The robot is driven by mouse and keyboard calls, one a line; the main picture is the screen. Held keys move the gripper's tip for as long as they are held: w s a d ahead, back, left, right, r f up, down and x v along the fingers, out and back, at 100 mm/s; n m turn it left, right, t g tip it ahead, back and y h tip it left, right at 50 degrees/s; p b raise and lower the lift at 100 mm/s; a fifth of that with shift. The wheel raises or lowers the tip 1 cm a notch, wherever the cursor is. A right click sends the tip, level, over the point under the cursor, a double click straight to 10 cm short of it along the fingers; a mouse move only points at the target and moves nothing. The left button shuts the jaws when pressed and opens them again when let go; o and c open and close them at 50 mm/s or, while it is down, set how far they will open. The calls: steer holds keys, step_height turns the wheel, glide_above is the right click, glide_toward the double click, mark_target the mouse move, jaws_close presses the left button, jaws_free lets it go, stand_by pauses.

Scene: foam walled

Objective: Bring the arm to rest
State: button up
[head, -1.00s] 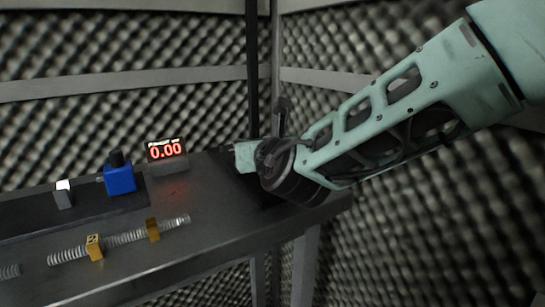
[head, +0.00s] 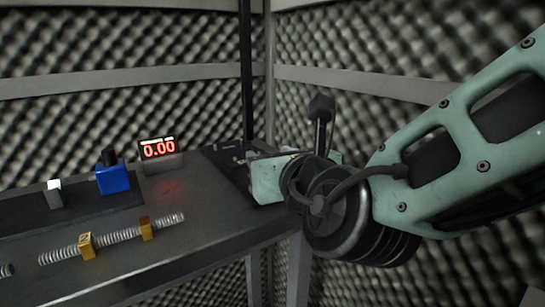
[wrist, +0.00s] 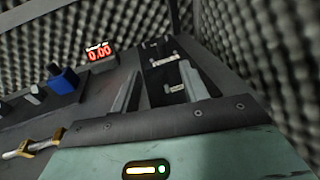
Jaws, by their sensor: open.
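My gripper (wrist: 160,70) is open, with two grey fingers apart and nothing held between them. In the head view its mint-green body (head: 268,180) is over the right end of the dark bench (head: 185,218), with my arm reaching in from the right. In the wrist view the fingers point toward a dark plate with small light-coloured bars (wrist: 170,88) at the bench's far right end. I cannot tell how high the fingers are above it. In the head view my gripper partly hides that plate.
A display reading 0.00 (head: 158,150) stands at the back of the bench. A blue block with a black knob (head: 113,179) and a small grey block with a white top (head: 54,195) are left of it. A ribbed rod with yellow clamps (head: 118,237) lies in front. Foam walls (head: 400,45) enclose the corner.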

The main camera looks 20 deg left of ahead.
steer(key=d+f+m+g+h, duration=0.1)
steer(key=d+f+m+h, duration=0.25)
steer(key=d+m, duration=0.3)
steer(key=s+d+f+m+g+h, duration=0.1)
steer(key=d+f+m+h, duration=0.3)
steer(key=d, duration=0.4)
steer(key=d+f+m+g+h, duration=0.1)
steer(key=d+f+m+h, duration=0.1)
steer(key=d+m+h, duration=0.35)
steer(key=s+d+f+m+g+y, duration=0.1)
steer(key=s+d+f+m+g, duration=0.15)
steer(key=s+m, duration=0.4)
steer(key=s+d+f+m+g+y, duration=0.2)
steer(key=s+m+g, duration=0.25)
steer(key=m, duration=0.25)
steer(key=s+d+f+m+g+y, duration=0.1)
steer(key=s+d+f+m+g, duration=0.15)
steer(key=s+m, duration=0.35)
step_height(320, 180, up, 24)
steer(key=p, duration=2.3)
